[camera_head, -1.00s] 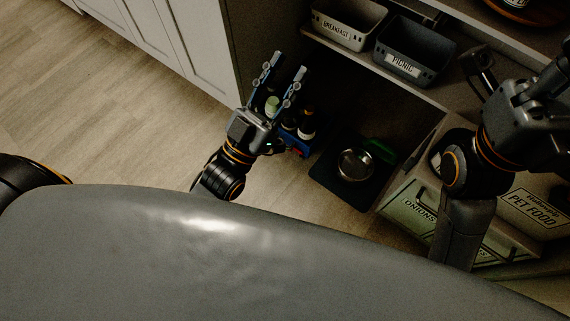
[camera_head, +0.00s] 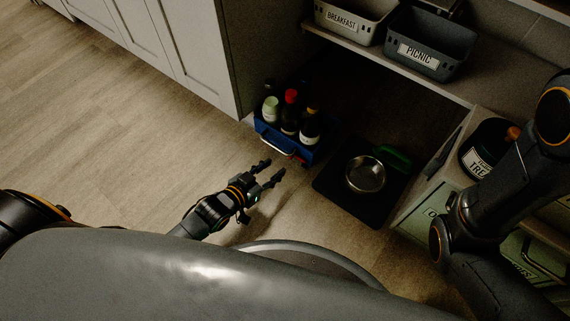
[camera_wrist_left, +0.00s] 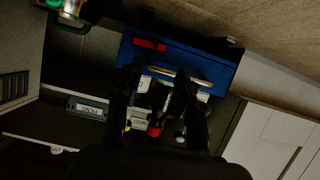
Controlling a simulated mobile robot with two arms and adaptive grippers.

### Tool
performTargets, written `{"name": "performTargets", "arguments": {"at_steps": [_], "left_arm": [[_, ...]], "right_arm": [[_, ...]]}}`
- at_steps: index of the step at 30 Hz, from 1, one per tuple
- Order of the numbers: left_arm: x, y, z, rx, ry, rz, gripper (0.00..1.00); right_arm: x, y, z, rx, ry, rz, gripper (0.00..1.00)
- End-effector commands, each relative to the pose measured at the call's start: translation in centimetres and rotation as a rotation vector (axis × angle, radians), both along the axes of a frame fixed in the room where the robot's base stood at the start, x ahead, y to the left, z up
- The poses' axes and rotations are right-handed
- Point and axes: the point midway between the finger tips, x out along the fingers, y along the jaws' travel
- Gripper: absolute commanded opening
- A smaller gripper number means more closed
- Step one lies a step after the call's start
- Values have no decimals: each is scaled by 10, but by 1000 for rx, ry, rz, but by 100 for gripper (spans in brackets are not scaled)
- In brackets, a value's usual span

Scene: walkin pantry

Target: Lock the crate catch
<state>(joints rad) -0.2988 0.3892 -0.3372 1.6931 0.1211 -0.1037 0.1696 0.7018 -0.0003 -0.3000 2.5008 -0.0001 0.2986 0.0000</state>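The blue crate (camera_head: 270,137) stands on the floor by the cabinet corner, holding several bottles with red, green and yellow tops. Its metal handle (camera_head: 277,148) is on the front. A small red part (camera_head: 298,159), apparently the catch, sits at the front's right end; it shows larger in the left wrist view (camera_wrist_left: 149,44), where the picture is inverted. I cannot tell whether it is locked. My left gripper (camera_head: 272,169) is open and empty, in front of the crate, apart from the catch. Its dark fingers cover part of the crate in the wrist view. My right gripper is out of view.
A metal bowl (camera_head: 365,174) stands on a dark mat (camera_head: 340,198) right of the crate. Labelled bins (camera_head: 430,58) sit on the shelf above. A cabinet (camera_head: 185,45) rises behind left. Open floor lies to the left.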

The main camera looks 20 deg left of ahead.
Motion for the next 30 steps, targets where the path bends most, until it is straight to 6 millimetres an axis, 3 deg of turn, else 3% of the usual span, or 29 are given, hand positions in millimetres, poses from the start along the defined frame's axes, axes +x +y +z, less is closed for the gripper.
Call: {"name": "performTargets", "arguments": {"at_steps": [1,3,10,24,30], "left_arm": [[12,-4,-11,-1,-5,0,38],[23,-8,-16,-1,-5,0,38],[51,-19,-26,0,-3,0,38],[61,-23,-26,0,-1,0,38],[61,-23,-26,0,-1,0,0]], "right_arm": [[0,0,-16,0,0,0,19],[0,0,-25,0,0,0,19],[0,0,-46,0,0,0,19],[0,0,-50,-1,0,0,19],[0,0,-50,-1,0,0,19]]}}
